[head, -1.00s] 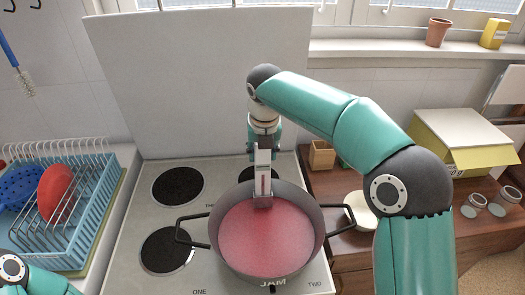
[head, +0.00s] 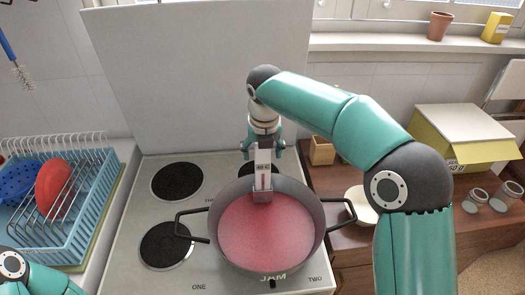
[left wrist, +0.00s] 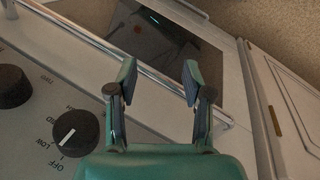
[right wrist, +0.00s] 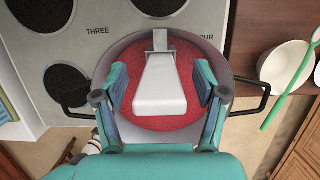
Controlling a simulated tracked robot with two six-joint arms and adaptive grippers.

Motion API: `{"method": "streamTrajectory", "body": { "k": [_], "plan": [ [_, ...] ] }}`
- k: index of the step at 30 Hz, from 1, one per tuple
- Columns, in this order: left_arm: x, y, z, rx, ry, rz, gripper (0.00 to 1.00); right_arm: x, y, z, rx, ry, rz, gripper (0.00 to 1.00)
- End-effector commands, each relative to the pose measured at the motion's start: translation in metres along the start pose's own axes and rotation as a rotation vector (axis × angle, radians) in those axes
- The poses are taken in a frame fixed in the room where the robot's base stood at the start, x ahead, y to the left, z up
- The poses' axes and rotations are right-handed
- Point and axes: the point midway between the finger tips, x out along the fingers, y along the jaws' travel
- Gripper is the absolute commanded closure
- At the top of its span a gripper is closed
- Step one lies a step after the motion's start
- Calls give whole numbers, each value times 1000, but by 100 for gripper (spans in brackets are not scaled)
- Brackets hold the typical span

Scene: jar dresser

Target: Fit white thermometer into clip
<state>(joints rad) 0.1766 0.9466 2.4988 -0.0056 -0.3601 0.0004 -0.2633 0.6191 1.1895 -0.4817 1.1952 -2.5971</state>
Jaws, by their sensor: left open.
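The white thermometer (head: 263,172), with a red column and dark lettering, stands about upright at the far inner wall of the pot (head: 325,218). In the right wrist view its broad white body (right wrist: 160,90) narrows toward a grey metal piece, apparently the clip (right wrist: 160,40), at the pot's rim. How far it sits in the clip is hidden. My right gripper (right wrist: 158,100) is open, its fingers on both sides of the thermometer with gaps; in the head view it is above and behind it (head: 264,147). My left gripper (left wrist: 160,80) is open and empty, beside the stove front.
The pot holds red jam (head: 266,235) and stands on the stove (head: 200,278) with side handles sticking out. A blue dish rack (head: 85,228) is at the left. A white bowl (right wrist: 285,62) with a green-handled utensil and a yellow-sided box (head: 465,140) are at the right.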

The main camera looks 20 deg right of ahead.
Motion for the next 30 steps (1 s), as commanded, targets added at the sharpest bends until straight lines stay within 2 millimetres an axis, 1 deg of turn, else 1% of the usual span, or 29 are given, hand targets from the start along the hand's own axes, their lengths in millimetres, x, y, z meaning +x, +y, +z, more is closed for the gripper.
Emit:
{"method": "streamTrajectory", "body": {
  "k": [7, 11, 14, 17, 24, 27, 30],
  "plan": [
    [0, 0, 0, 0, 0, 0, 50, 0, 0, 0, 0, 0, 0, 28],
    [0, 0, 0, 0, 0, 0, 50, -7, 0, 0, 0, -1, 0, 28],
    [0, 0, 0, 0, 0, 0, 50, -19, 0, 1, 1, -3, 1, 28],
    [0, 0, 0, 0, 0, 0, 50, -37, 1, 1, 0, -4, 2, 28],
    [0, 0, 0, 0, 0, 0, 50, -85, 1, 1, 1, -3, 2, 28],
    [0, 0, 0, 0, 0, 0, 50, -100, 1, 1, 0, -3, 2, 28],
    [0, 0, 0, 0, 0, 0, 50, -111, 1, 1, -1, -1, 1, 28]
  ]
}}
